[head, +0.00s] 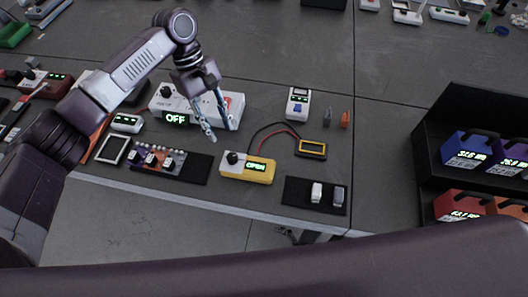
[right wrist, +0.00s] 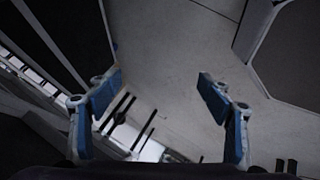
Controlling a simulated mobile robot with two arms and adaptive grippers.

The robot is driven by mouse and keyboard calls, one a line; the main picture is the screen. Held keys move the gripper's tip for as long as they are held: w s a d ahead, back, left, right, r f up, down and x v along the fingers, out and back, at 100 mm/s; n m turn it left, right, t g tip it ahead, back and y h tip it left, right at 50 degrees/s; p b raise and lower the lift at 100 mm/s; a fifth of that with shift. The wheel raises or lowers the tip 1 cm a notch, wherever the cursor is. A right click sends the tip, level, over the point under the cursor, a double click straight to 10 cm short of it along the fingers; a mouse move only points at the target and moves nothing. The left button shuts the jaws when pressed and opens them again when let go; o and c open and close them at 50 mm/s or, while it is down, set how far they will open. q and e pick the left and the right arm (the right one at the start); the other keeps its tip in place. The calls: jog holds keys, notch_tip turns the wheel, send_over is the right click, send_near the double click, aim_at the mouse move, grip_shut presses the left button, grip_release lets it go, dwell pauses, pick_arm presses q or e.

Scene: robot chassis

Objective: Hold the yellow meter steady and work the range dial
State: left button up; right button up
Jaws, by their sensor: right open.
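The yellow meter (head: 259,173) lies on the grey bench near its front edge in the head view. Its green display reads OPEN. The black range dial (head: 232,158) sits on a pale panel at the meter's left end. Black and red leads run from the meter to a yellow-framed black probe module (head: 311,149) at its right. My left gripper (head: 222,133) is above and behind the meter, apart from it, fingers spread and empty. My right gripper (right wrist: 160,80) is open and empty in the right wrist view, over floor; the meter is not in that view.
A white supply box (head: 176,103) reading OFF stands behind the left gripper. A board with small knobs (head: 158,159) lies left of the meter, and a black tray with two switches (head: 315,194) lies right. A dark shelf (head: 426,150) with colored units stands far right.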

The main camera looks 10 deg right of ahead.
jog(key=s+a+r+n+g+y, duration=0.75)
jog(key=s+a+r+n, duration=0.5)
jog(key=a+n, duration=0.45)
notch_tip(320, 180, up, 25)
jog(key=n+t+h, duration=0.1)
jog(key=n+h, duration=1.2)
jog(key=n, duration=0.3)
send_over(265, 168)
jog(key=shift+s+a+r, duration=0.1)
jog(key=shift+s+a, duration=0.05)
jog(key=shift+s, duration=0.1)
jog(key=shift+w, duration=0.2)
jog(key=shift+f, duration=0.45)
notch_tip(265, 168, down, 7)
